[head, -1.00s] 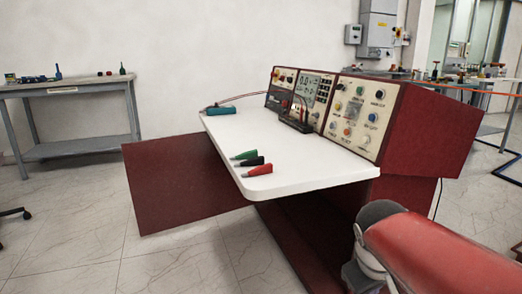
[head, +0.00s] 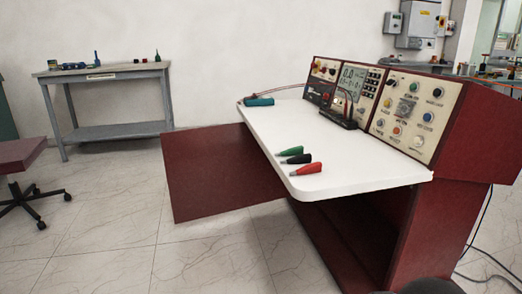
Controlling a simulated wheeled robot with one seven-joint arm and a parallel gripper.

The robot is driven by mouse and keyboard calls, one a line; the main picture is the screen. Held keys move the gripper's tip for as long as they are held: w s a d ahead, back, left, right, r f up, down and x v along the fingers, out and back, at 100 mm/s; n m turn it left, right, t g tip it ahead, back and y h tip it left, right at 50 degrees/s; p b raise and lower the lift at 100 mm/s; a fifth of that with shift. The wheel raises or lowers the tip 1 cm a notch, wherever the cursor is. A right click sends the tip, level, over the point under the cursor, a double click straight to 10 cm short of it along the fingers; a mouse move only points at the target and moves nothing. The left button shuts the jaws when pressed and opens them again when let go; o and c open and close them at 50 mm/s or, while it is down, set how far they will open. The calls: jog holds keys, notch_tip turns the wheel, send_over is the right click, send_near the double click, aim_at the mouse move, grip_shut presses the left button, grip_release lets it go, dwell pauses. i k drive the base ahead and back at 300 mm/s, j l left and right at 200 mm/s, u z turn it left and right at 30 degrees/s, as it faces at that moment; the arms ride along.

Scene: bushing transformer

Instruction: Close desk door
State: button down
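The desk is a dark red cabinet with a white top (head: 350,165) and control panels along its back right side. Its dark red door (head: 215,173) stands open, swung out to the left from under the white top. The opening of the desk (head: 350,225) shows dark below the top. The door's hinge line is hidden by the white top. My gripper is not in view; a small dark rounded shape at the bottom right edge may be part of my arm.
Green, black and red clips (head: 304,160) lie on the white top. A grey side table (head: 110,103) stands at the back left. A stool (head: 25,170) stands at the left edge. The tiled floor (head: 130,240) in front of the door is clear.

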aim_at(210, 171)
jog(key=i+j+u, duration=1.15)
jog(key=i+u, duration=0.55)
jog(key=i, duration=1.35)
jog(key=i+z, duration=0.35)
jog(key=i+j+z, duration=0.2)
jog(key=z, duration=0.15)
jog(key=i+j+z, duration=0.35)
jog(key=i+z, duration=0.15)
jog(key=z, duration=0.25)
jog(key=i+j+z, duration=0.1)
jog(key=z, duration=0.35)
jog(key=i+j+z, duration=0.2)
jog(key=z, duration=0.2)
jog(key=i+j+z, duration=0.15)
jog(key=z, duration=0.3)
jog(key=j+z, duration=0.2)
jog(key=z, duration=0.2)
jog(key=i+j+z, duration=0.1)
jog(key=j+z, duration=0.15)
jog(key=z, duration=0.15)
jog(key=i+j+z, duration=0.1)
jog(key=j+z, duration=0.5)
jog(key=k+l, duration=0.1)
jog(key=k, duration=0.15)
